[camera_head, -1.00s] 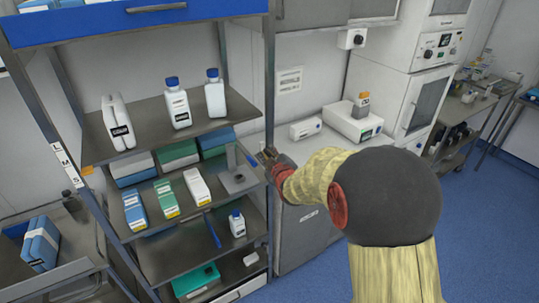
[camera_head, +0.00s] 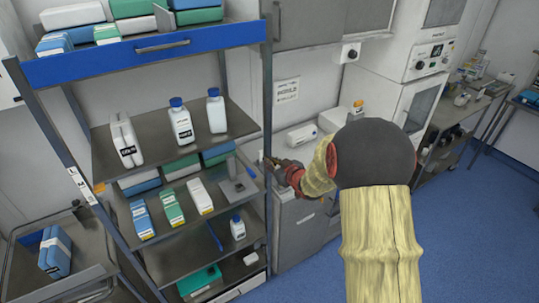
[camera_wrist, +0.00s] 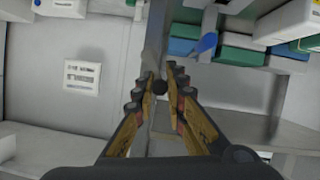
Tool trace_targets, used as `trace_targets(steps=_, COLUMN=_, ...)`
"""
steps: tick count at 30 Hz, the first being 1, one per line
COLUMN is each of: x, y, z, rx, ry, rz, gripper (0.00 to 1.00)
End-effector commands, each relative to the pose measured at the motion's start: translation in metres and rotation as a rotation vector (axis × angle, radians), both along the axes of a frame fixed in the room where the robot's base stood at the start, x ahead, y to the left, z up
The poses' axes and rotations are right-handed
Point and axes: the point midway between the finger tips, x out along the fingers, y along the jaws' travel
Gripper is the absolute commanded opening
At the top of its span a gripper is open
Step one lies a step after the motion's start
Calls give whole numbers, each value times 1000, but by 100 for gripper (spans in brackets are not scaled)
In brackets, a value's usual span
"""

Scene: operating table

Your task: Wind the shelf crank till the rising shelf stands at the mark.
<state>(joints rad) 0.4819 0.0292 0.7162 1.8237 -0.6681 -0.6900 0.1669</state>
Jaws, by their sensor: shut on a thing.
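The rising shelf (camera_head: 160,140) carries white bottles. The tab seems level with the strip's lower letters; I cannot tell which letter exactly. My gripper (camera_head: 268,160) is at the right front post of the rack. The rest of the crank is mostly hidden by the fingers.
A lower shelf (camera_head: 165,232) holds blue, green and white boxes. A grey cabinet (camera_head: 298,232) is right of the rack, and a cart (camera_head: 85,235) is at left. The blue floor (camera_head: 470,220) is clear at right.

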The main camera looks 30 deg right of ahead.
Motion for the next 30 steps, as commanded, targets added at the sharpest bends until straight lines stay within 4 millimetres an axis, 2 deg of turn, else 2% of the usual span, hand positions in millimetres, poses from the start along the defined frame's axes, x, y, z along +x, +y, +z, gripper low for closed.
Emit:
trace_targets(steps=1, x=1, y=-5, z=11, rx=43, ry=0, rz=-4, gripper=0)
trace_targets(steps=18, x=2, y=-26, z=11, rx=532, ry=14, rz=-4, gripper=0)
trace_targets(steps=30, x=2, y=-32, z=7, rx=705, ry=19, rz=-5, gripper=0)
